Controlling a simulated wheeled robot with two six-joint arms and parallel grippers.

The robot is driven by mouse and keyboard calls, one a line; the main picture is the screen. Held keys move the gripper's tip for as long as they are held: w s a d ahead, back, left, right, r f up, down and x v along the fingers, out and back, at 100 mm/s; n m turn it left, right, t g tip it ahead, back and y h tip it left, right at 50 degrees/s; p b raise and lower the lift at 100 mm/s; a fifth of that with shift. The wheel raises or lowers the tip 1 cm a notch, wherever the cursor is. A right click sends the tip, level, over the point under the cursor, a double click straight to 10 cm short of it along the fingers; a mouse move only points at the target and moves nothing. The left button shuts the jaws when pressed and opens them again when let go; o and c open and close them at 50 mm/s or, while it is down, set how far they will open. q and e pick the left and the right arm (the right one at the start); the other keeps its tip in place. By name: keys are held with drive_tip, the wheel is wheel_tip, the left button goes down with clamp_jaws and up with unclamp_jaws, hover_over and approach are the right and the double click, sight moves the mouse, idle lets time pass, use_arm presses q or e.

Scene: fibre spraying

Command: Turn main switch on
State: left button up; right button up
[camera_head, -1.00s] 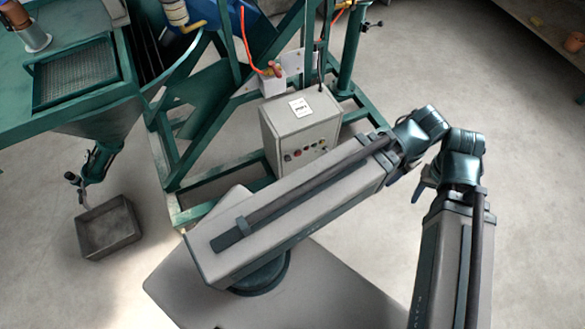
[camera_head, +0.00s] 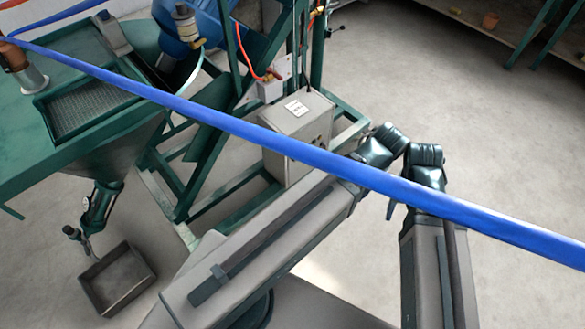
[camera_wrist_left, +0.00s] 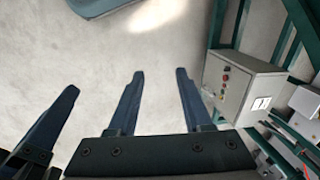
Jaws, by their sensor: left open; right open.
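The grey control box (camera_head: 300,118) stands within the green frame in the head view, a white label on its top. A blue bar crosses in front of its lower part. My right gripper (camera_head: 391,209) is only partly seen below the blue bar, right of the box.
A long blue bar (camera_head: 250,133) spans the head view from upper left to lower right. A green machine with a mesh tray (camera_head: 85,105) stands left, an open grey bin (camera_head: 117,278) on the floor below. The floor (camera_head: 480,130) at right is clear.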

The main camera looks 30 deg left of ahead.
use_arm(q)
drive_tip(key=w+a+f+n+t+y+b, duration=0.1)
drive_tip(key=w+a+f+n+y+b, duration=0.2)
drive_tip(key=w+a+f+n+b, duration=0.2)
drive_tip(key=w+a+f+n+t+y+b, duration=0.2)
drive_tip(key=w+a+f+n+y+b, duration=0.2)
drive_tip(key=w+f+b, duration=0.7)
drive_tip(key=w+a+f+n+t+y+b, duration=0.1)
drive_tip(key=w+a+f+n+y+b, duration=0.3)
drive_tip(key=f+b, duration=1.6)
drive_tip(key=w+a+n+b, duration=0.3)
drive_tip(key=a+b, duration=0.3)
drive_tip(key=b, duration=0.5)
drive_tip(key=shift+w+f+n+t+b, duration=0.3)
drive_tip(key=shift+w+n, duration=0.1)
drive_tip(key=shift+w, duration=0.15)
use_arm(e)
wheel_tip(320, 180, down, 50)
drive_tip(key=shift+a, duration=0.15)
